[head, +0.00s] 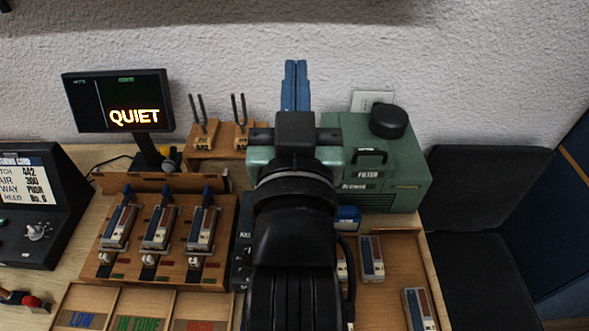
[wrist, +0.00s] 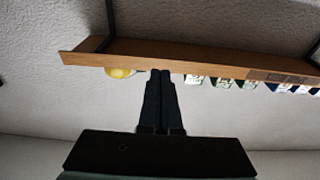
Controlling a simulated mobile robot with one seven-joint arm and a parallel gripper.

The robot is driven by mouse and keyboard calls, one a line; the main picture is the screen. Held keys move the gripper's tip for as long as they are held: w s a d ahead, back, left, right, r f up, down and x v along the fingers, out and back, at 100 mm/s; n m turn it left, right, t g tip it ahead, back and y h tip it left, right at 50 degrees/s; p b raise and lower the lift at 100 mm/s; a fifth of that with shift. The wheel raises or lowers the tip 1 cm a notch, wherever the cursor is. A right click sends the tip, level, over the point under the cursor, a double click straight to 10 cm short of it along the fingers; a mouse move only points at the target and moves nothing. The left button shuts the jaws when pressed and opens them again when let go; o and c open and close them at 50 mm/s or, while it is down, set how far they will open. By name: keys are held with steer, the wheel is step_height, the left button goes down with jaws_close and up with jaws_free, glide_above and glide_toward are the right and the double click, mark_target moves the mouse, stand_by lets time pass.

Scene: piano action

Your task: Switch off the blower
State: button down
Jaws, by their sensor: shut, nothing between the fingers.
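The blower (head: 405,165) is a green box at the back right of the bench. It has a round black cap on top and a black handle on the front. Its front carries a FILTER label and a lower label I cannot read well; vents sit at the lower right. My arm covers its left part, and I cannot make out a switch. My gripper (head: 295,64) is shut and empty, with its blue fingers pointing up in front of the wall, left of and above the blower. In the wrist view my gripper (wrist: 161,72) points up toward a shelf.
A monitor (head: 118,100) reads QUIET. Tuning forks (head: 198,120), a wooden rack (head: 160,240) with three reed devices and a dark control panel (head: 30,200) are left. A black chair (head: 475,190) stands right.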

steer(key=s+f+g+p, duration=0.2)
steer(key=s+f+g, duration=0.2)
steer(key=f, duration=1)
steer(key=s+f+g+p, duration=0.2)
steer(key=s+f+g, duration=0.3)
steer(key=f, duration=0.8)
steer(key=shift+s+a+f+g, duration=0.15)
steer(key=shift+s+f+g, duration=0.2)
steer(key=shift+s, duration=0.75)
steer(key=p+x, duration=0.1)
steer(key=x, duration=0.9)
steer(key=shift+w, duration=0.15)
step_height(320, 180, down, 2)
steer(key=shift+w+f+p, duration=0.1)
steer(key=shift+f+p, duration=0.05)
steer(key=shift+p, duration=0.2)
steer(key=shift+f, duration=0.8)
